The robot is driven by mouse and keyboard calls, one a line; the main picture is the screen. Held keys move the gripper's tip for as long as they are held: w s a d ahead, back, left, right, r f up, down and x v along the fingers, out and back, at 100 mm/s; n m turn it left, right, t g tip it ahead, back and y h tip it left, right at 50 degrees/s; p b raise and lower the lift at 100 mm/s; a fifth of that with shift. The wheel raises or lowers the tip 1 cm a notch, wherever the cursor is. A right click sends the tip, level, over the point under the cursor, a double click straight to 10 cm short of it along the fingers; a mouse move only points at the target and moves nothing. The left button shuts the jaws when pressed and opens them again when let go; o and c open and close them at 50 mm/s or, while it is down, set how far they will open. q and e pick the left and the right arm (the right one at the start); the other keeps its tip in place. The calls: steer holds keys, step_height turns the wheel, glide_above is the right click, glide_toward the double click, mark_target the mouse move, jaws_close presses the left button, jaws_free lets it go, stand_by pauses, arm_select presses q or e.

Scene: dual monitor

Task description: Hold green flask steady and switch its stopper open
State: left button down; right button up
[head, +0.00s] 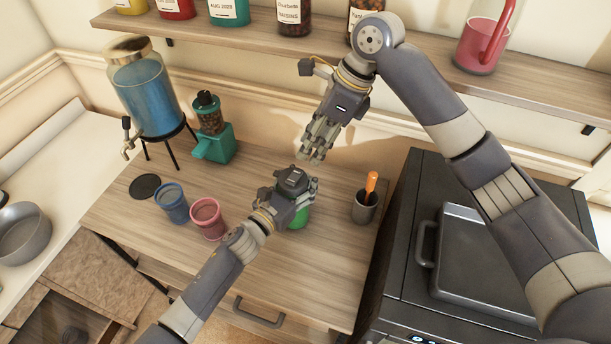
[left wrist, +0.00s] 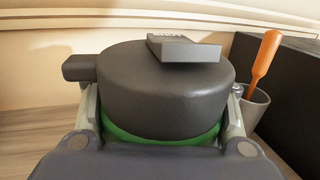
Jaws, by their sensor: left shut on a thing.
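The green flask (head: 299,218) stands on the wooden counter with a dark lid (head: 292,178). In the left wrist view the lid (left wrist: 165,95) fills the middle, with the flask's green rim (left wrist: 160,138) just below it. A flat dark stopper tab (left wrist: 185,48) lies across the lid's top, and a dark block sticks out from its left side. My left gripper (head: 294,194) is shut on the flask, one finger on each side below the lid. My right gripper (head: 314,148) hangs empty above and behind the flask, apart from it; its finger opening is unclear.
A blue cup (head: 172,205) and a pink cup (head: 208,218) stand left of the flask. A grey cup (head: 364,207) with an orange-handled tool (head: 371,183) stands to the right, beside a black appliance (head: 470,260). A teal grinder (head: 215,147) and blue dispenser (head: 150,98) stand behind left.

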steer(key=shift+n, duration=0.3)
jaws_close()
steer(key=s+d+r+n+t+y, duration=0.1)
steer(key=n, duration=0.9)
steer(key=s+r+n+t+y, duration=0.1)
steer(key=n, duration=1)
steer(key=s+d+r+n+t+y, duration=0.1)
steer(key=r+n, duration=0.1)
steer(key=n, duration=0.9)
steer(key=shift+d+t+y, duration=0.3)
steer(key=shift+y, duration=0.1)
